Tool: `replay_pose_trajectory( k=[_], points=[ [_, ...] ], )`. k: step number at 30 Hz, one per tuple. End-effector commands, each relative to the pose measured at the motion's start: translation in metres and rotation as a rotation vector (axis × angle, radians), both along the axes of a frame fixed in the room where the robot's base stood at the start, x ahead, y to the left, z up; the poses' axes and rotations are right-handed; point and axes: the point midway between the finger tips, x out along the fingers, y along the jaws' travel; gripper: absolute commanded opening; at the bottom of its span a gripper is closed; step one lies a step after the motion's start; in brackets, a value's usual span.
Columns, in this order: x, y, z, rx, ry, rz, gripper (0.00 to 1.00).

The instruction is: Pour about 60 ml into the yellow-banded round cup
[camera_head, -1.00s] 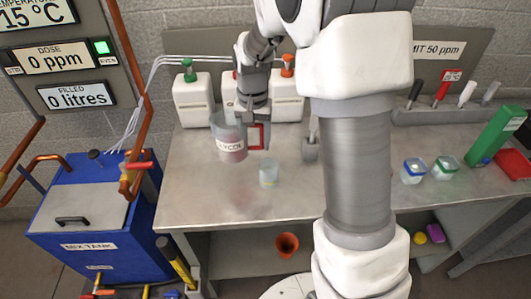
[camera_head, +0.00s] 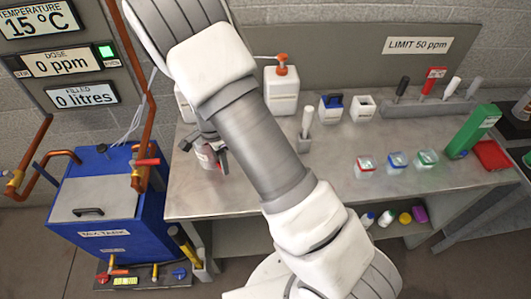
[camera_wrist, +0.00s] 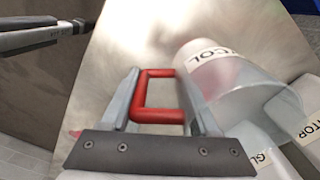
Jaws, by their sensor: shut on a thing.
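My gripper (camera_wrist: 160,98) is shut on the red handle (camera_wrist: 143,96) of a clear jug labelled GLYCOL. The jug (camera_wrist: 230,85) shows to the right of the fingers in the wrist view, with pinkish liquid toward its far end. In the head view the jug (camera_head: 205,155) and my gripper (camera_head: 222,158) are over the left part of the bench, partly covered by my arm. I cannot tell the jug's exact tilt or its gap to the bench. The yellow-banded round cup is not visible now; my arm covers the middle of the bench.
Red-, blue- and green-marked cups (camera_head: 397,160) stand on the right of the bench (camera_head: 335,195). White bottles (camera_head: 282,92) stand at the back. A green box (camera_head: 472,131) and tool rack (camera_head: 432,109) are at the right. The blue mix tank (camera_head: 105,200) is at the left.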

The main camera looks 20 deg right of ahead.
Motion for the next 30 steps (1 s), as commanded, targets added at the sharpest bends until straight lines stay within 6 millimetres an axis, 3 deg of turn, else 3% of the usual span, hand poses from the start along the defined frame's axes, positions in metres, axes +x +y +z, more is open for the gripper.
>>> replay_pose_trajectory(
  k=[8, 18, 30],
  points=[
    [-0.010, 0.011, -0.010, -0.003, 0.001, -0.258, 0.00],
    [-0.024, 0.009, -0.026, -0.002, 0.000, -0.559, 0.00],
    [-0.030, 0.004, -0.035, 0.001, -0.002, -0.702, 0.00]
  ],
)
